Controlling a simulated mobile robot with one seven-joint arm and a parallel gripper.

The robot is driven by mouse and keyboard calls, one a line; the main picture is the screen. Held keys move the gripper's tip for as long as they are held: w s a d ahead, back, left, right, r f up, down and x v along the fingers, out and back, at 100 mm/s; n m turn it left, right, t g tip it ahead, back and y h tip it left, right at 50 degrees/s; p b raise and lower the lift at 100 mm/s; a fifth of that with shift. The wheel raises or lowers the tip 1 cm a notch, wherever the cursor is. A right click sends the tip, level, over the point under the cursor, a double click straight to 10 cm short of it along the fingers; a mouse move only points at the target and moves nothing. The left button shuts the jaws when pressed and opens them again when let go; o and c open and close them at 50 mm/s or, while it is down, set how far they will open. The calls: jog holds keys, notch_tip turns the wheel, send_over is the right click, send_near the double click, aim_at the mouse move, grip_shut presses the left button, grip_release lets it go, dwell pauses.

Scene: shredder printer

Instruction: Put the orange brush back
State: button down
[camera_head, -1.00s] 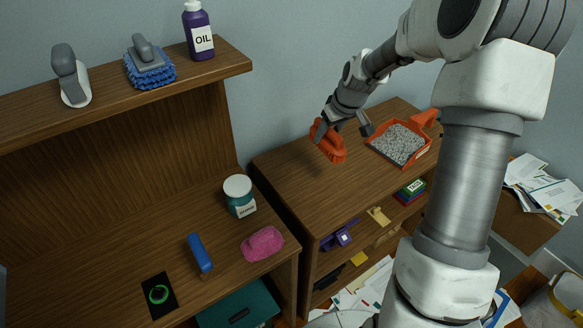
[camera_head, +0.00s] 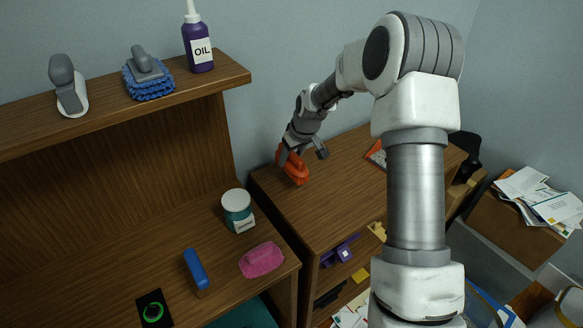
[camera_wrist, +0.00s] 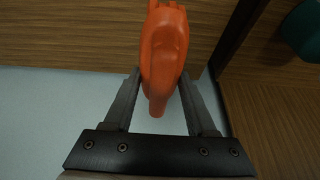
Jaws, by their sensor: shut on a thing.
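The orange brush (camera_head: 294,165) is in my gripper (camera_head: 303,155), over the left end of the wooden cabinet top. In the wrist view the brush (camera_wrist: 164,55) stands between the two fingers of my gripper (camera_wrist: 160,88), its narrow end toward the palm. My gripper is shut on it. I cannot tell whether the brush touches the cabinet top. The orange dustpan (camera_head: 377,154) with grey granules lies farther right on the same top, mostly hidden behind my arm.
The cabinet top (camera_head: 335,175) between brush and dustpan is clear.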

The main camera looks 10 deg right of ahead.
aim_at(292, 167)
jog(key=shift+f+b, duration=0.3)
jog(key=shift+f, duration=1.6)
jog(key=shift+f, duration=0.15)
jog(key=shift+c, duration=1)
grip_release()
